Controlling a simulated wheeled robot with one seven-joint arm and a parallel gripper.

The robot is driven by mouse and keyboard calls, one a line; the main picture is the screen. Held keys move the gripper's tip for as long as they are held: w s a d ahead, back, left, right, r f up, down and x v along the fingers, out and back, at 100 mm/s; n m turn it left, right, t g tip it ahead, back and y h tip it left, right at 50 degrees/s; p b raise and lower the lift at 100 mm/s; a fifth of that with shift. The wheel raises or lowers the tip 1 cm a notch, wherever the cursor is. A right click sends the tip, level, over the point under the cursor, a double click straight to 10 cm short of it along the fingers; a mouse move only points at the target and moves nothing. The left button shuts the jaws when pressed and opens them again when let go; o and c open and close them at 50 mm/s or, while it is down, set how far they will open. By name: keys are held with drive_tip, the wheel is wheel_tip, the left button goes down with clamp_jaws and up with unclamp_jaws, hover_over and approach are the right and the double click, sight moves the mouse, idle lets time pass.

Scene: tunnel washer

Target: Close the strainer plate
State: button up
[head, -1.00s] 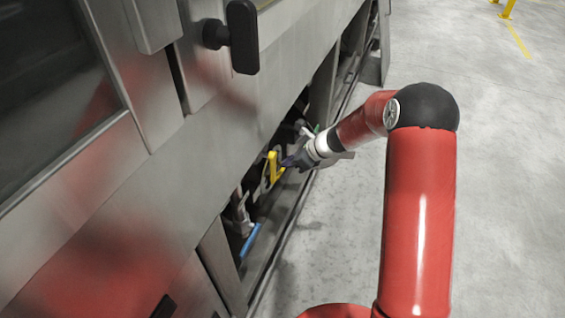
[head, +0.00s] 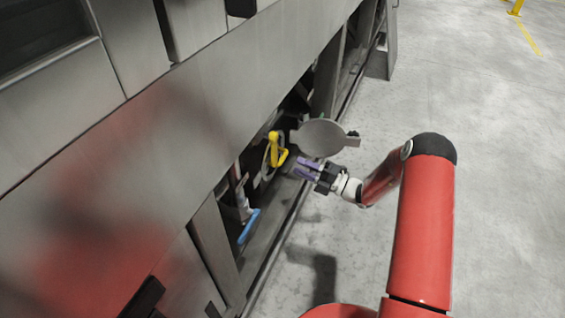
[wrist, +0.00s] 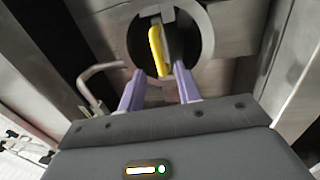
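The strainer plate (head: 323,137) is a round grey disc with a short tab on its right side. In the head view it stands swung out from the machine's lower opening, over the floor edge. My gripper (head: 306,168) is just below and in front of the plate, with its purple fingers apart and nothing between them. I cannot tell whether it touches the plate. In the wrist view the fingers of my gripper (wrist: 159,72) point at a grey ring (wrist: 203,22) around a dark round opening, with a yellow handle (wrist: 156,50) in front.
The yellow handle also shows in the head view (head: 275,150), inside the low opening. A blue handle (head: 248,226) sits nearer on the left. The steel machine wall (head: 190,120) slopes along the left. The concrete floor (head: 500,200) at right is clear.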

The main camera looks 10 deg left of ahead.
sight(282, 157)
drive_tip(key=x, duration=0.7)
drive_tip(key=shift+a+r, duration=0.1)
drive_tip(key=shift+a, duration=0.15)
clamp_jaws()
